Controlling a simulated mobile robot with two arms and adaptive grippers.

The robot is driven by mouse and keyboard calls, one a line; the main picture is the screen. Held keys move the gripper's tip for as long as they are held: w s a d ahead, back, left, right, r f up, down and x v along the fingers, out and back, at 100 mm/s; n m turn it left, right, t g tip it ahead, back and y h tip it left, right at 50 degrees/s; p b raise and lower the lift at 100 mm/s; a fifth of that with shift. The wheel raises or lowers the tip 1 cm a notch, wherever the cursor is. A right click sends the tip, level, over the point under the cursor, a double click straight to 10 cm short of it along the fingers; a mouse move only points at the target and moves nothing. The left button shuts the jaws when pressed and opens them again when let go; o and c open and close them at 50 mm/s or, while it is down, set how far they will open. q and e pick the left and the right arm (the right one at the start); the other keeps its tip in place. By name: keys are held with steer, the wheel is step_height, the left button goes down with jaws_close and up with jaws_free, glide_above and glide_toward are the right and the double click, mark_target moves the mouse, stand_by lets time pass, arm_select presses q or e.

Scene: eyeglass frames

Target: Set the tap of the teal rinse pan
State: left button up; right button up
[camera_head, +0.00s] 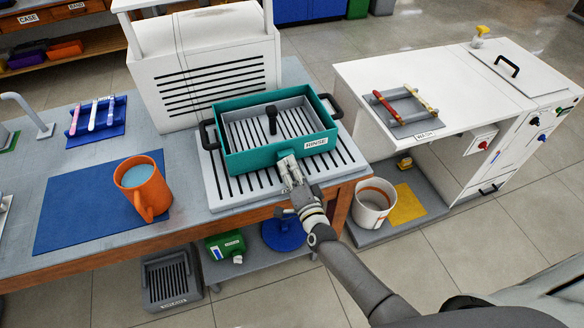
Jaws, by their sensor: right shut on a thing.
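The teal rinse pan (240,160), labelled RINSE, sits on a slatted grey drain board (216,189) at the table's right end. A grey slatted basket with a black upright handle (271,119) is inside it. My right gripper (287,167) is at the pan's front wall, left of the label. It is shut on the small tap there; the fingers hide most of the tap, so its setting cannot be told. My left gripper is not in view.
An orange mug (143,187) of bluish liquid stands on a blue mat (80,220) to the left. A white slotted machine (176,70) stands behind the pan. A white cabinet (440,75) stands right, with a white bucket (373,203) on a low shelf beside it.

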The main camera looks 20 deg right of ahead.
steer(key=shift+n+p, duration=0.4)
steer(key=shift+n, duration=1.7)
steer(key=o, duration=1)
steer(key=s, duration=1.2)
steer(key=shift+d, duration=0.15)
steer(key=shift+f, duration=0.1)
